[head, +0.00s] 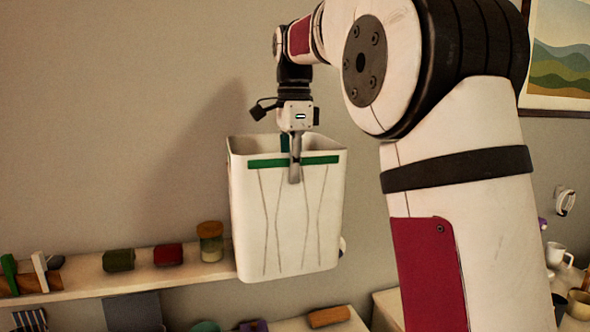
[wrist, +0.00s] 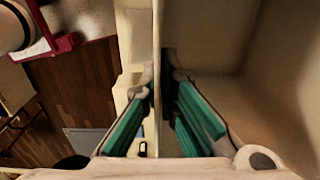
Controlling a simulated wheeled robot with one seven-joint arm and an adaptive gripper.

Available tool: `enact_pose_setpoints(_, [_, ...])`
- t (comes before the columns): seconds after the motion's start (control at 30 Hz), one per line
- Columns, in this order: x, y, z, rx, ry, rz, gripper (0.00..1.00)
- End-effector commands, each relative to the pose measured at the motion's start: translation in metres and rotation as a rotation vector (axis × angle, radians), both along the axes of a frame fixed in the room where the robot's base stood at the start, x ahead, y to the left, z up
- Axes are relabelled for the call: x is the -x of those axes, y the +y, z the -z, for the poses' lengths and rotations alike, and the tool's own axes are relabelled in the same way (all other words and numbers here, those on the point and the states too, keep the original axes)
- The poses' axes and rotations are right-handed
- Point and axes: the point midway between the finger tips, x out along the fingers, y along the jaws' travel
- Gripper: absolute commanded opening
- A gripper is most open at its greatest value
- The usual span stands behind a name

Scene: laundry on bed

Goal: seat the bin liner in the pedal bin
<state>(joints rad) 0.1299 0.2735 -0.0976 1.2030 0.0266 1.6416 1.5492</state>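The bin liner (head: 287,225) is a tall white open-topped box with a green band and thin dark lines on its front wall. It appears to hang in the air in front of the wall shelf, slightly tilted. My gripper (head: 294,172) comes down from above onto its front rim, one finger outside and the other inside. In the wrist view my gripper (wrist: 158,85) has green-sided fingers on both sides of the liner's thin wall (wrist: 157,40), shut on it. The liner's inside shows at right there. I cannot make out the pedal bin in either view.
A shelf (head: 90,287) behind at left carries a green block (head: 118,260), a red block (head: 168,255) and a jar (head: 210,241). Cups (head: 556,254) stand at far right. A framed picture (head: 558,60) hangs upper right. Wooden floor (wrist: 85,90) shows below, left of the liner.

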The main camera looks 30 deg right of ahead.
Motion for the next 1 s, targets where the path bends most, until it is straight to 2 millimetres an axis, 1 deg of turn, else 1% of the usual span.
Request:
enact_pose_setpoints(0.03, [-0.001, 0.0, 0.005, -0.001, 0.01, 0.0, 0.0])
enact_pose_setpoints(0.57, [-0.001, 0.0, 0.019, -0.002, 0.016, 0.0, 0.0])
enact_pose_setpoints(0.67, [-0.001, 0.0, 0.019, -0.002, 0.016, 0.001, 0.0])
enact_pose_setpoints(0.7, [-0.001, 0.0, 0.02, -0.002, 0.016, 0.0, 0.14])
enact_pose_setpoints(0.73, [-0.001, 0.0, 0.019, -0.002, 0.016, 0.0, 0.21])
enact_pose_setpoints(0.77, [-0.001, 0.0, 0.019, -0.002, 0.015, 0.0, 0.25])
enact_pose_setpoints(1.0, [-0.001, 0.0, 0.016, -0.001, 0.01, 0.0, 0.25])
